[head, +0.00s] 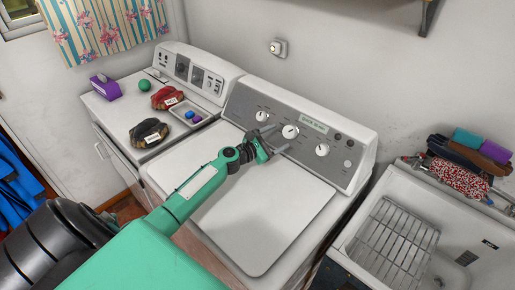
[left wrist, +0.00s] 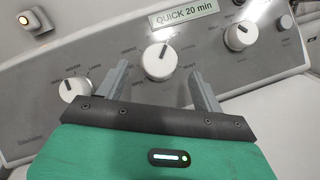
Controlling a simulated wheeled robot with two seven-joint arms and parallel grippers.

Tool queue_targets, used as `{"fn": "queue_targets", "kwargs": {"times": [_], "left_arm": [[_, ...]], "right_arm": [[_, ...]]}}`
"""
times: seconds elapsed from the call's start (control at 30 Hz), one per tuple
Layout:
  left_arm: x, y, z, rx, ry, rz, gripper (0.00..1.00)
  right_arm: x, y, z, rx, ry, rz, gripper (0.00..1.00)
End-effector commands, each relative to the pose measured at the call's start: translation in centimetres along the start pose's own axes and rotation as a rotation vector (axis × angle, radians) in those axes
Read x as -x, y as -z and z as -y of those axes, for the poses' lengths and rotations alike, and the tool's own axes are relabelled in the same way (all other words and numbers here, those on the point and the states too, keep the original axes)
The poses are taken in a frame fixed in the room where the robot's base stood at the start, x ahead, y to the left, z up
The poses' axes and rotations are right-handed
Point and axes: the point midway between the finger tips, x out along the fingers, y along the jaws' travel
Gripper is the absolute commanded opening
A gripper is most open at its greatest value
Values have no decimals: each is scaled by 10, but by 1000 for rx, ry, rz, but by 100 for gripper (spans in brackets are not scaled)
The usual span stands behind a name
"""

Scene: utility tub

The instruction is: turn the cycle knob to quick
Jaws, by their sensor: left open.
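The washer's control panel (head: 340,160) carries a row of white knobs. The middle knob (head: 290,131) sits below a pale green label (head: 313,124), which reads "QUICK 20 min" in the left wrist view (left wrist: 185,16). There the middle knob (left wrist: 157,64) has a dark pointer line aimed up and slightly right. Small words ring it, too blurred to read surely. My left gripper (head: 279,138) is open and empty, just in front of the panel. In the left wrist view its fingers (left wrist: 158,72) stand either side of the middle knob; contact is not visible. My right gripper is not in view.
A left knob (head: 262,115) and a right knob (head: 322,149) flank the middle one. The washer lid (head: 255,225) is flat and clear below my arm. A sink (head: 350,235) with a wire rack (head: 390,245) stands right; a second machine (head: 115,110) holding small items stands left.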

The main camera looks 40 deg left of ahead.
Motion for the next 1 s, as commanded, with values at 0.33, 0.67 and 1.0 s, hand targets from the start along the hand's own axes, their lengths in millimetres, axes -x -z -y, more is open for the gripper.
{"fn": "queue_targets", "kwargs": {"times": [0.33, 0.67, 1.0], "left_arm": [[62, 3, 2, -1, 2, -1, 68], [93, 1, 1, 0, 1, 0, 68], [95, 0, 0, 0, 1, 0, 68]], "right_arm": [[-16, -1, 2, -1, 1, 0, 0], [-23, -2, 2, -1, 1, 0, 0], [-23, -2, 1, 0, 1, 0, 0]]}}
